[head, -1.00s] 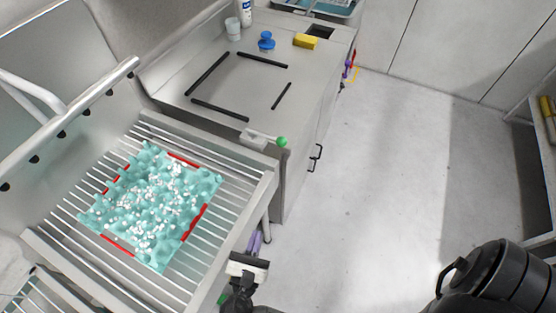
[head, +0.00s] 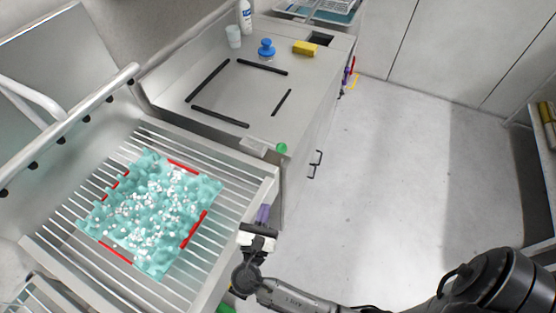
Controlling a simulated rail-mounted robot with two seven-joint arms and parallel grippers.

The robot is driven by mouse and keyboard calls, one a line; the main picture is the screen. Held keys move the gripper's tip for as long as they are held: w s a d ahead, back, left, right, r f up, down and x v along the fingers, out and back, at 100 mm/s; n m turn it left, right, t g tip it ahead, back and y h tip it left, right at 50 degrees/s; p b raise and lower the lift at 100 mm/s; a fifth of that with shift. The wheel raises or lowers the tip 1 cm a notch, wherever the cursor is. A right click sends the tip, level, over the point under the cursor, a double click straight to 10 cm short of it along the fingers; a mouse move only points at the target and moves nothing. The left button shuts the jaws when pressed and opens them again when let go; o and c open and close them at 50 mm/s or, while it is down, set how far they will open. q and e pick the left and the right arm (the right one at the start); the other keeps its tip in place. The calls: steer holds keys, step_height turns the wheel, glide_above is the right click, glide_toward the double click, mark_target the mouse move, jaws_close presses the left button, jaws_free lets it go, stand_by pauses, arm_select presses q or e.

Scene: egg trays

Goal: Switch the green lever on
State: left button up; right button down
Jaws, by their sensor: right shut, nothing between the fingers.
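The green lever is a green ball knob (head: 282,148) on a short rod from a pale base (head: 255,144), at the front edge of the steel counter in the head view. My right gripper (head: 264,211) is below the knob and a little to its left, in front of the rack's corner. Its purple fingers point up towards the knob, are shut and empty, and stand apart from it. My left gripper is not in view.
A teal egg tray (head: 212,185) with small white pieces lies on the slatted rack (head: 240,190), between red marks. The counter (head: 240,90) holds black strips, a blue knobbed object (head: 266,48), a yellow sponge (head: 304,48), a cup and a bottle. Open floor lies right.

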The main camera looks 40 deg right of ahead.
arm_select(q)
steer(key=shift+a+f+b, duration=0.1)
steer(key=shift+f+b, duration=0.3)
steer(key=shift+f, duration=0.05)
arm_select(e)
glide_toward(265, 142)
steer(key=s+d, duration=0.1)
steer(key=d, duration=0.6)
steer(key=shift+s+r, duration=0.2)
steer(key=shift+r, duration=0.05)
